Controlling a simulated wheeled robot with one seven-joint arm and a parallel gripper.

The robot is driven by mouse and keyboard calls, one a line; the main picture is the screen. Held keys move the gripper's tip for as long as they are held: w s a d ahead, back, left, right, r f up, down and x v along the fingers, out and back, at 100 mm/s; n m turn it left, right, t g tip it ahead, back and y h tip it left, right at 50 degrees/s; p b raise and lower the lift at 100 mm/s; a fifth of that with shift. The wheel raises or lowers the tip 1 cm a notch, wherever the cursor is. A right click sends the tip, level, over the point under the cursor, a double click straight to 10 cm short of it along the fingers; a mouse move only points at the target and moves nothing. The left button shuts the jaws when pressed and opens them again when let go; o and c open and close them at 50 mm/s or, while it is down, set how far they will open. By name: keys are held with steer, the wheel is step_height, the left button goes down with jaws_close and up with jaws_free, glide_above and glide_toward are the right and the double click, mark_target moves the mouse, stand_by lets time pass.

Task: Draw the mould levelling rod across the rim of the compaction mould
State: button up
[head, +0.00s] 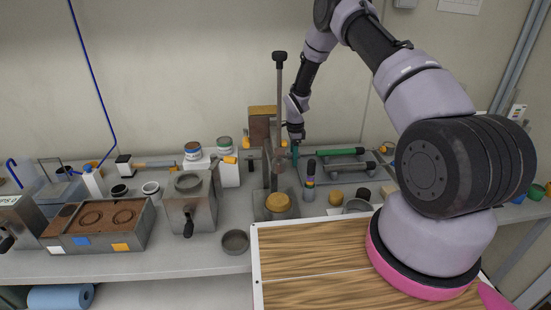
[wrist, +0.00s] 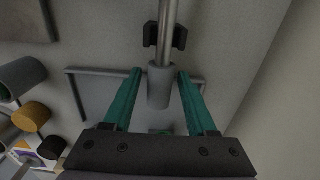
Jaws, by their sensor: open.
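In the wrist view, a grey cylindrical grip (wrist: 159,88) with a thin metal rod (wrist: 168,18) lies between my open teal fingers; it looks like the levelling rod. A black clip (wrist: 165,35) sits around the rod beyond the grip. My gripper (wrist: 160,85) shows a gap at each side of the grip and is not closed on it. In the head view my gripper (head: 295,152) is behind the bench items, beside the tall stand. A round grey vessel with a tan top (head: 278,204) stands below the stand; I cannot tell for sure whether it is the compaction mould.
The stand's upright rod (head: 279,85) rises close left of my gripper. A rack with a green bar (head: 331,153) lies to its right. The wooden board (head: 310,250) is clear at left.

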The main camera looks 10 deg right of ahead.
jaws_close()
steer(key=shift+r, duration=0.3)
steer(key=shift+r, duration=0.3)
steer(key=shift+r, duration=0.1)
steer(key=shift+r, duration=2.95)
steer(key=shift+d, duration=0.1)
